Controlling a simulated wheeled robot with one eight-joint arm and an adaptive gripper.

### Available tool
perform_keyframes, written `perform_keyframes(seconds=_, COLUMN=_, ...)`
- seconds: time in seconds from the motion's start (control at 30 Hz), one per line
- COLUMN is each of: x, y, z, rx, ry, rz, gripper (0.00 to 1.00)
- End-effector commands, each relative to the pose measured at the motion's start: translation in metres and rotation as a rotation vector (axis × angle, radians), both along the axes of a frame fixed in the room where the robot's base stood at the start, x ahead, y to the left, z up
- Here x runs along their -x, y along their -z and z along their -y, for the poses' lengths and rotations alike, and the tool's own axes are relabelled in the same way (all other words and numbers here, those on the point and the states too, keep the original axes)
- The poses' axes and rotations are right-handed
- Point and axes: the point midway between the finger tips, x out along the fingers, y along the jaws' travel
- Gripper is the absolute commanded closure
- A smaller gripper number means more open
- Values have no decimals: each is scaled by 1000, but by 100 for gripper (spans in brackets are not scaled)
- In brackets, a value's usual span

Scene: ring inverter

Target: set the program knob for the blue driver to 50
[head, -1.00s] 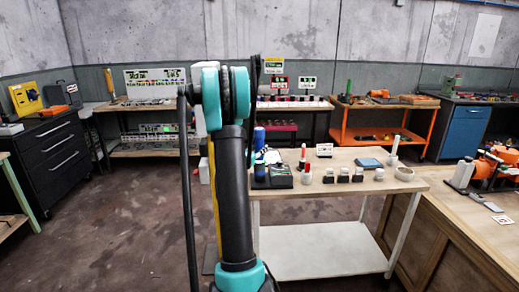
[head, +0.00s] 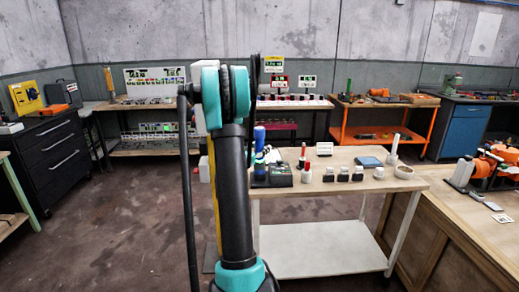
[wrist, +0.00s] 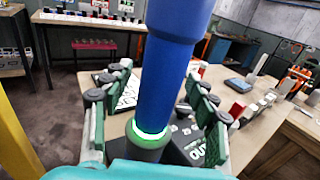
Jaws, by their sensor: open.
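The blue driver (wrist: 170,70) stands upright in the wrist view, with a glowing green-white ring (wrist: 150,132) near its lower end. My gripper (wrist: 158,78) is open, one finger on each side of the driver; I cannot tell whether either touches it. The driver also shows in the head view (head: 259,136), just right of my arm. A dark base with white lettering (wrist: 192,150) is partly visible behind the driver's foot, and a black box (head: 281,176) shows there in the head view. The program knob and its setting cannot be made out.
The light wooden table (head: 345,158) carries a red-capped bottle (head: 302,160), several small grey-white knobs on black blocks, a white bowl (head: 404,172) and a blue-grey pad (head: 370,162). A bench with orange equipment (head: 485,170) stands at right. Open floor lies left.

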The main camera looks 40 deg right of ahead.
Motion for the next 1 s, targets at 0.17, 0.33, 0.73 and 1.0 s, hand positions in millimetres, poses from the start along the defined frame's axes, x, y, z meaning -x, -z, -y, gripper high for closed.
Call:
perform_keyframes(seconds=0.17, x=2, y=0, z=-7, rx=0, ry=-2, rz=0, gripper=42)
perform_keyframes(seconds=0.33, x=14, y=0, z=-31, rx=0, ry=-3, rz=0, gripper=42)
perform_keyframes(seconds=0.73, x=44, y=0, z=-97, rx=0, ry=-2, rz=-1, gripper=42)
perform_keyframes(seconds=1.0, x=51, y=0, z=-109, rx=0, ry=0, rz=-1, gripper=42)
